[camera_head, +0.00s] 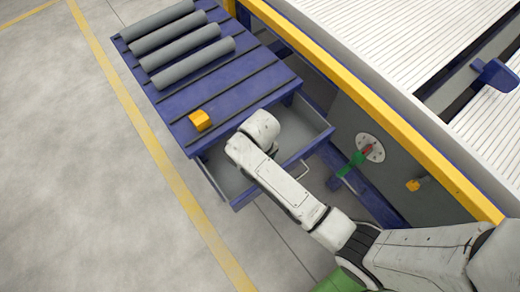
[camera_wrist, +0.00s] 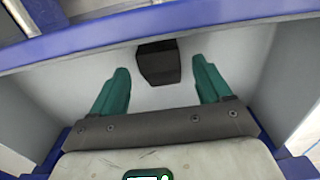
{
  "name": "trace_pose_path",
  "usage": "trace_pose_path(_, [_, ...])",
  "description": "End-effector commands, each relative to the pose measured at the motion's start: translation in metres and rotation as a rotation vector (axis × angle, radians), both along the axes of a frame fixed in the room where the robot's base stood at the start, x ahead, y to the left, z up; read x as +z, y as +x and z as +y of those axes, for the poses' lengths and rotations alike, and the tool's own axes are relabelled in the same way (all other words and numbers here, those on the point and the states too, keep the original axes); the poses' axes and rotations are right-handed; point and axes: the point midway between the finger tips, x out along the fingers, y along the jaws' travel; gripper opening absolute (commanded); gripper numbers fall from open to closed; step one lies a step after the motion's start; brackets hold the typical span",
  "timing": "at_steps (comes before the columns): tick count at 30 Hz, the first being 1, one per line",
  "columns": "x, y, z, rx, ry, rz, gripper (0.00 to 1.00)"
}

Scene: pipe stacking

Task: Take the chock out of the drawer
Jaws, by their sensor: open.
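The drawer (camera_head: 226,178) is pulled open under the blue rack, and its pale inside shows in the wrist view (camera_wrist: 245,62). A dark, blocky chock (camera_wrist: 158,63) sits in the drawer, close to the wall at the top of the wrist view. My gripper (camera_wrist: 160,66) is open, with one green finger on each side of the chock and gaps on both sides. I cannot tell how far above the drawer floor the fingertips are. In the head view my arm's end covers the drawer, hiding the gripper and this chock. A yellow chock (camera_head: 200,120) rests on the rack top.
The blue rack (camera_head: 262,88) carries several grey pipes (camera_head: 193,62) at its far end. The drawer walls enclose the gripper area. A yellow-edged machine frame (camera_head: 375,105) stands to the right, with a green-and-red handle (camera_head: 352,163). The floor at left is clear.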

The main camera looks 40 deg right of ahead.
Motion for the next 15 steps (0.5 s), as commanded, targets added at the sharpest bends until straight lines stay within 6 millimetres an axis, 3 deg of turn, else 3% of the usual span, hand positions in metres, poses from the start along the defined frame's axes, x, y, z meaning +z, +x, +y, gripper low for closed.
trace_pose_path(6, [-0.021, 0.000, 0.000, 0.000, 0.000, 0.000, 0.78])
trace_pose_path(13, [-0.021, 0.000, 0.000, 0.000, 0.000, -0.001, 0.78])
trace_pose_path(15, [-0.021, 0.000, 0.000, 0.000, 0.000, -0.001, 0.71])
